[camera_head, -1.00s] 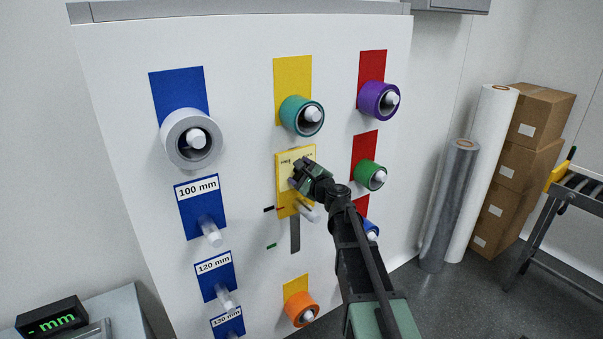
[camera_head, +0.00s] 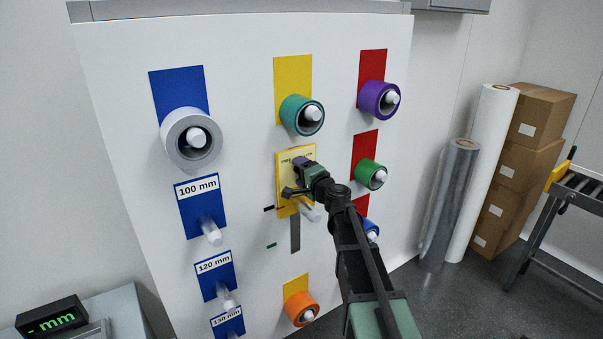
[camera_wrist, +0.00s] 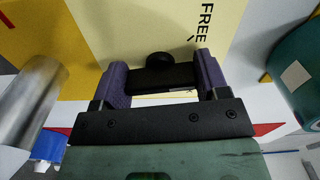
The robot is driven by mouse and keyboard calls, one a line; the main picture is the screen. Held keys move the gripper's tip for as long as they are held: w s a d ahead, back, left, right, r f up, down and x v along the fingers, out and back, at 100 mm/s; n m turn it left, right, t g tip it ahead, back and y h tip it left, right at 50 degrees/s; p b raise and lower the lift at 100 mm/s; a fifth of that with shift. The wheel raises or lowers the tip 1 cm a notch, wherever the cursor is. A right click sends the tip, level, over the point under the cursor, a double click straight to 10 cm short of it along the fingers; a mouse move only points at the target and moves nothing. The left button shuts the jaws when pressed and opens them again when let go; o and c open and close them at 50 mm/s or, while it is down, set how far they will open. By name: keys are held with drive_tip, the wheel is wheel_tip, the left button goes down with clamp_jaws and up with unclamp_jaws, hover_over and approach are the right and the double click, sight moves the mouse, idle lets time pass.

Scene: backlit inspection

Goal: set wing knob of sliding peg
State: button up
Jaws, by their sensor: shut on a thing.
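The black wing knob (camera_wrist: 165,78) sits between the two purple finger pads of my gripper (camera_wrist: 160,80) in the wrist view, with a round black tip (camera_wrist: 159,59) beyond it. My gripper (camera_head: 298,178) is shut on it in front of the yellow plate (camera_head: 284,204) in the head view. The plate carries the printed word FREE (camera_wrist: 200,22) in the wrist view; other lettering is too small or hidden. A pale peg (camera_head: 309,212) sticks out just below my gripper, above a dark vertical slot (camera_head: 295,236). My gripper and arm hide part of the plate.
A teal roll (camera_head: 302,115) hangs on a peg just above, and a green roll (camera_head: 369,174) to the right. An orange roll (camera_head: 301,308) hangs below, a grey ring (camera_head: 190,139) at upper left. Cartons (camera_head: 530,125) stand at far right.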

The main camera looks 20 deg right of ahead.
drive_tip(key=n, duration=0.3)
drive_tip(key=shift+n, duration=2.2)
drive_tip(key=o, duration=0.9)
drive_tip(key=shift+o, duration=0.2)
drive_tip(key=v, duration=1.1)
drive_tip(key=shift+w, duration=0.1)
